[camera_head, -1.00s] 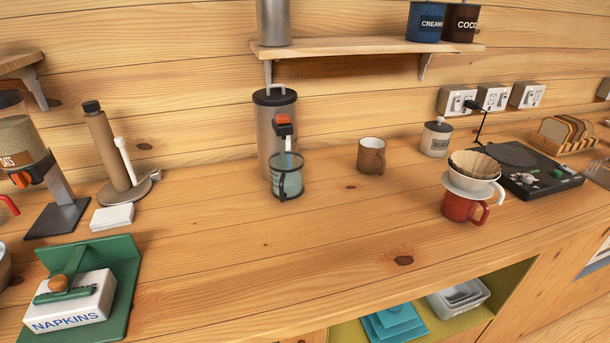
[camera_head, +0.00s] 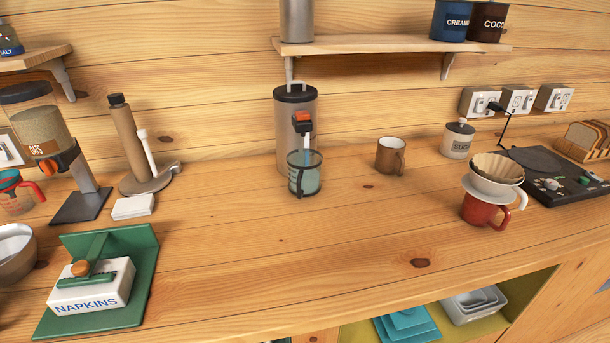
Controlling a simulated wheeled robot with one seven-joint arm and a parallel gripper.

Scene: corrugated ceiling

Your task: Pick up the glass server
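The glass server (camera_head: 305,174) stands upright on the wooden counter in the middle of the head view. It is a clear vessel with a dark rim band and a dark handle facing me, with bluish contents. It sits under the tap of a tall steel dispenser (camera_head: 296,106) with a black lid and an orange tap top. A pale stream seems to run from the tap into it. My gripper is not in view.
A brown mug (camera_head: 390,156) stands right of the server. Further right, a white dripper (camera_head: 494,179) sits on a red mug (camera_head: 482,209). A green napkin holder (camera_head: 142,255) and a paper-towel stand (camera_head: 128,140) are on the left. The counter in front of the server is clear.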

